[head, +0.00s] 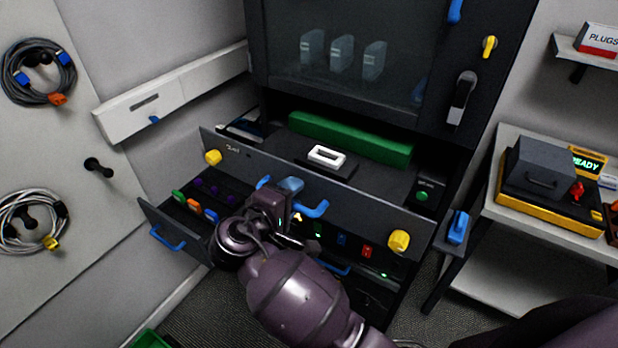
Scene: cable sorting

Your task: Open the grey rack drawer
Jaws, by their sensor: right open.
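The grey rack drawer (370,208) is a wide front with a yellow knob at each end and a blue handle (312,210) in the middle. Its front stands forward of the dark rack (262,62), and the inside shows behind it. A green block (350,138) and a white frame (327,156) are seen there. My right gripper (288,218) is open, close in front of the blue handle. It hides part of the handle, and I cannot tell whether it touches it. My left gripper is not in view.
A lower drawer (168,216) with a blue handle stands out at the left, holding coloured plugs. Cable coils (38,72) hang on the left wall. A side table (520,284) at the right carries a grey box (545,168).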

